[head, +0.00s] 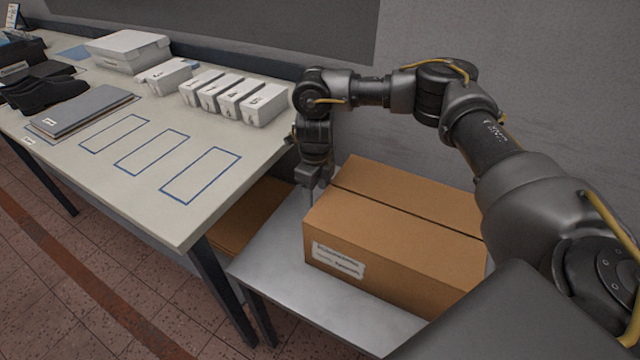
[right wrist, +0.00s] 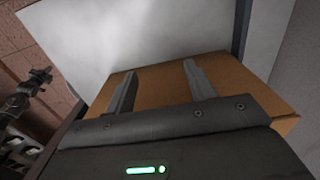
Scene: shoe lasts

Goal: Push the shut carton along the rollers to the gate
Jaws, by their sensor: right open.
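The shut brown carton (head: 400,235) sits on a grey metal surface (head: 300,285), its flaps meeting in a dark seam and a white label on its front side. My right gripper (head: 311,196) is down at the carton's far left corner, pointing downward beside it. In the right wrist view its two fingers (right wrist: 156,72) are apart with nothing between them, and the carton (right wrist: 225,75) shows behind and beyond them. I cannot tell whether the fingers touch the carton. No rollers or gate can be made out. My left gripper is not in the head view.
A table (head: 215,155) with blue outlines stands left of the metal surface, holding small white boxes (head: 230,95), a larger white box (head: 128,48), a grey folder (head: 85,110) and black shoes (head: 45,92). Brown cardboard (head: 250,215) shows beneath it. A wall (head: 560,90) stands behind.

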